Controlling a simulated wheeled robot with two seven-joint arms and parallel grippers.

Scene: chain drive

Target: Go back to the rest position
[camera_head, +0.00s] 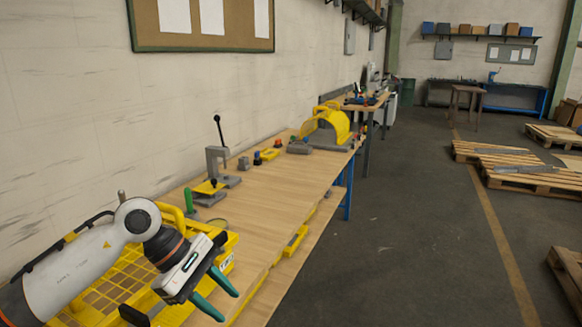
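My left gripper (221,295) is in the lower left of the head view. Its two green fingers are spread apart with nothing seen between them, so it is open and empty. It hangs over the near end of the wooden workbench (275,207), beside a yellow crate (108,287). My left arm crosses in front of the crate and hides part of it. My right gripper is not in view.
A grey lever press (217,165), small parts and a yellow-guarded machine (327,127) stand along the bench. A green-handled tool (189,201) is near the crate. The floor (400,230) right of the bench is clear; wooden pallets (520,178) lie farther right.

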